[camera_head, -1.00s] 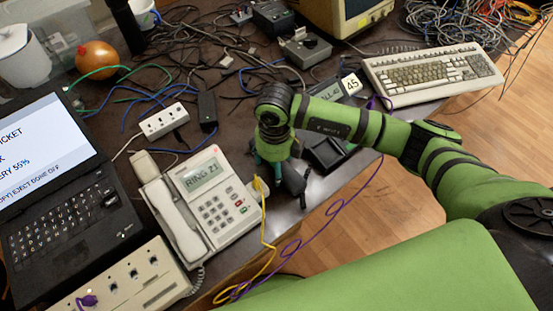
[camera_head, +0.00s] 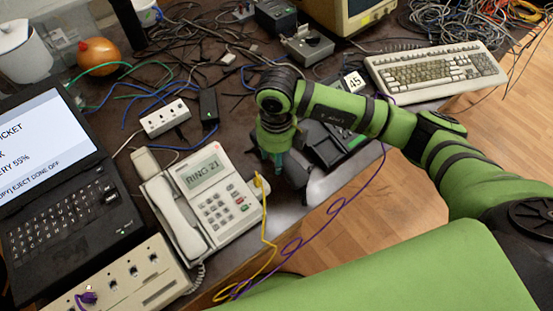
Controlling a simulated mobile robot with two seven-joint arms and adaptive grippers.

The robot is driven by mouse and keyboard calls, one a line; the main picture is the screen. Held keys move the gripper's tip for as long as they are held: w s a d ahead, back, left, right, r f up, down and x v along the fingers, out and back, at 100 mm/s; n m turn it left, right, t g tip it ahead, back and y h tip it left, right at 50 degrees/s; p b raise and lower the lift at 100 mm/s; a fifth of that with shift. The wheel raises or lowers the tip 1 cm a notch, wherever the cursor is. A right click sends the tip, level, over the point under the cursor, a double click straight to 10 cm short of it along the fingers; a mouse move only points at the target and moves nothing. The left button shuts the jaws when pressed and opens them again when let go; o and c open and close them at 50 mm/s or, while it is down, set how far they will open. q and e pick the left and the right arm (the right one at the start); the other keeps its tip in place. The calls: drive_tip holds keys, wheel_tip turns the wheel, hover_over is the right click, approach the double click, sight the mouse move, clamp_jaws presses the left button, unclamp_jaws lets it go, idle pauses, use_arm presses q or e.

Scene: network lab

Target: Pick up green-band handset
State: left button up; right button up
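My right arm comes in from the right, and its gripper (camera_head: 282,165) points down at the desk's front edge. A small teal part shows at the gripper, but I cannot tell whether it is a band on a handset. A dark grey shape lies just below and right of the gripper, too blurred to name surely. A dark desk phone (camera_head: 345,140) stands behind, partly hidden by my forearm. A white phone (camera_head: 215,200) reading "RING 21" is left of the gripper, its white handset (camera_head: 178,222) on its cradle with no green band visible. The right fingertips are hidden. My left gripper is out of view.
A beige keyboard (camera_head: 435,72) lies to the right, and an open laptop (camera_head: 60,205) stands to the left. A white power strip (camera_head: 165,118) and tangled cables cover the desk behind. Yellow and purple cables (camera_head: 330,215) hang over the front edge.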

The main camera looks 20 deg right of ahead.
drive_tip(key=s+d+r+b, duration=0.1)
drive_tip(key=s+d+r, duration=0.2)
drive_tip(key=r, duration=0.1)
drive_tip(key=s+d+r+b, duration=0.1)
drive_tip(key=s+d+r, duration=0.2)
drive_tip(key=s+d, duration=0.1)
drive_tip(key=shift+s+d+r, duration=0.2)
drive_tip(key=shift+d+r, duration=0.05)
drive_tip(key=shift+r, duration=0.1)
drive_tip(key=w+d+p, duration=0.1)
drive_tip(key=w+p, duration=0.1)
drive_tip(key=w, duration=0.1)
drive_tip(key=w+d+t+p, duration=0.1)
drive_tip(key=w+p, duration=0.2)
drive_tip(key=w, duration=0.1)
drive_tip(key=w+d+t+p, duration=0.1)
drive_tip(key=w+p, duration=0.2)
drive_tip(key=shift+w+d+y, duration=0.3)
drive_tip(key=shift+y, duration=0.1)
drive_tip(key=b, duration=0.3)
hover_over(311, 135)
drive_tip(key=shift+s+d+f, duration=0.1)
drive_tip(key=shift+s+f, duration=0.05)
drive_tip(key=shift+f, duration=2.15)
drive_tip(key=shift+f+b, duration=0.65)
drive_tip(key=shift+b, duration=0.1)
